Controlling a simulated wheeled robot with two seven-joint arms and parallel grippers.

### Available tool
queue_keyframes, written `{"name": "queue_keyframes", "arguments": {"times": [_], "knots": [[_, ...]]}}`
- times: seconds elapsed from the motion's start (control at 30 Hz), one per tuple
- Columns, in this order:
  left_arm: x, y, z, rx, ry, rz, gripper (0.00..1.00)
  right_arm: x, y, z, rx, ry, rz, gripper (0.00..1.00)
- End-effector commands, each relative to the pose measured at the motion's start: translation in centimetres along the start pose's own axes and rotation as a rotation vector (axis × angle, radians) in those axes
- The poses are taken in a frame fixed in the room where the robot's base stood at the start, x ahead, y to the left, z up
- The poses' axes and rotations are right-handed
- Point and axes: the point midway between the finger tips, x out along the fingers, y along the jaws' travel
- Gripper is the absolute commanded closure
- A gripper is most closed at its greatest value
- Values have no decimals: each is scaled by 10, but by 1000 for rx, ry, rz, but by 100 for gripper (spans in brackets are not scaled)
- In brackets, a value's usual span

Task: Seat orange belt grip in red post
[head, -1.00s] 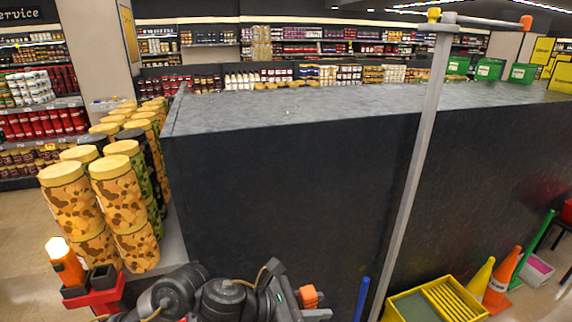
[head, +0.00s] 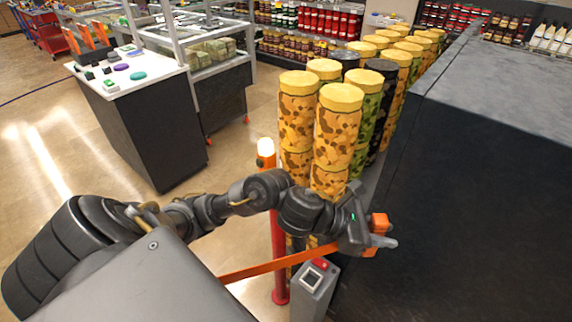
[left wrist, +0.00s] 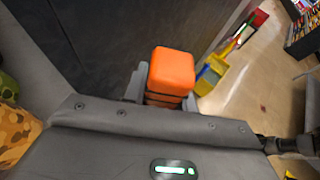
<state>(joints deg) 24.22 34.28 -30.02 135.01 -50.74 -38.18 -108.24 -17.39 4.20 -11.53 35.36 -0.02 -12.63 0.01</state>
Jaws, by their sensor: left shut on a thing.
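The orange belt grip (head: 378,222) is a small orange block in the jaws of my left gripper (head: 380,240). The left wrist view shows the grip (left wrist: 172,72) between the fingers of my left gripper (left wrist: 160,90). An orange belt (head: 265,269) runs from the lower left towards the gripper; part of it is hidden by my arm. The red post (head: 279,250) stands upright left of the gripper, with an orange top and a lit white tip. My arm crosses in front of its middle, and the grip is clear of it. My right gripper is out of view.
A grey post (head: 314,290) with a dark socket and a red part stands right of the red post. Stacked camouflage canisters (head: 340,130) with yellow lids stand behind. A large dark block (head: 470,200) fills the right. A white-topped counter (head: 130,80) stands left; floor between is open.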

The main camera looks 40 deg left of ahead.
Motion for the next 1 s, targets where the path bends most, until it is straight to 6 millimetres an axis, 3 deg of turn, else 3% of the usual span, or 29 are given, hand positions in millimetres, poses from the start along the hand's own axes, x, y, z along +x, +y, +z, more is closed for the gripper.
{"name": "queue_keyframes", "arguments": {"times": [0.1, 0.2, 0.4, 0.5, 0.7, 0.87, 1.0], "knots": [[-23, 45, -22, -56, 11, 143, 97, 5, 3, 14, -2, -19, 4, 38], [-50, 93, -35, -115, 11, 298, 97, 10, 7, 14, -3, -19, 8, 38], [-120, 179, -46, -235, 6, 605, 97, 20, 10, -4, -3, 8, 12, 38], [-152, 208, -44, -283, 2, 718, 97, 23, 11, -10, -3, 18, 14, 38], [-184, 232, -40, -337, -2, 826, 97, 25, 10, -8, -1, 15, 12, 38], [-188, 235, -41, -347, -1, 839, 97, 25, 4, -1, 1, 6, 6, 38], [-179, 234, -63, -351, 4, 837, 97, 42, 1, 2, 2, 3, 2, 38]]}}
